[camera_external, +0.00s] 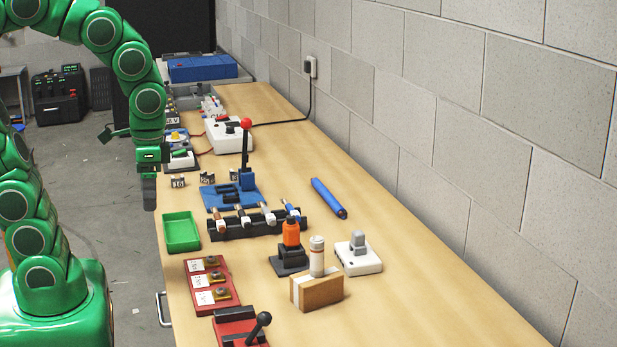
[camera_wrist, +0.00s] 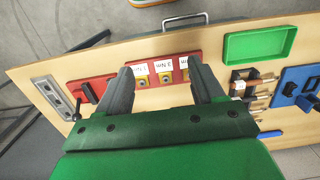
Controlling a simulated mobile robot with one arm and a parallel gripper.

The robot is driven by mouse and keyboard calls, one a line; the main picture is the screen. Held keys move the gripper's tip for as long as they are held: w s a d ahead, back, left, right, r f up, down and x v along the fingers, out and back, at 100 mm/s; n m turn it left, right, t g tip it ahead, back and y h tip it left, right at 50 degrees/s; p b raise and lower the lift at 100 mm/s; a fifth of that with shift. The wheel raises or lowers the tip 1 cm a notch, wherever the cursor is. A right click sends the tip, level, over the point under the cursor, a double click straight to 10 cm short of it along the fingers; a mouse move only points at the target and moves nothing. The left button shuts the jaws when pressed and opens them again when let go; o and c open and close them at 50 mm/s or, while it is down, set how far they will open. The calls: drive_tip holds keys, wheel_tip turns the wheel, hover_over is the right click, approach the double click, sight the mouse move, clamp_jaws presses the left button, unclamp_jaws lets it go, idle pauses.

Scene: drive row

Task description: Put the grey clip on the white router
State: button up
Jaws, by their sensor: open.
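A white box-shaped device (camera_external: 360,263), which looks like the white router, sits on the table at the right, past the wooden block. A grey upright piece (camera_external: 358,240), which looks like the grey clip, stands on its top. I cannot tell whether it is fastened or just resting there. My gripper (camera_external: 149,203) hangs at the table's left edge, far from both, near the green tray. In the wrist view my gripper (camera_wrist: 159,66) has its fingers wide apart with nothing held. I do not make out the router or the clip in the wrist view.
A green tray (camera_external: 182,232), a rack of tools (camera_external: 245,225), a blue base with a red-knobbed lever (camera_external: 246,150) and an orange-topped item (camera_external: 291,233) crowd the middle. A cream cylinder (camera_external: 317,256) stands by a cardboard block (camera_external: 325,291). The wall side is mostly clear.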

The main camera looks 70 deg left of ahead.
drive_tip(key=s+g, duration=0.1)
drive_tip(key=s, duration=0.7)
drive_tip(key=shift+d, duration=0.15)
idle(0.8)
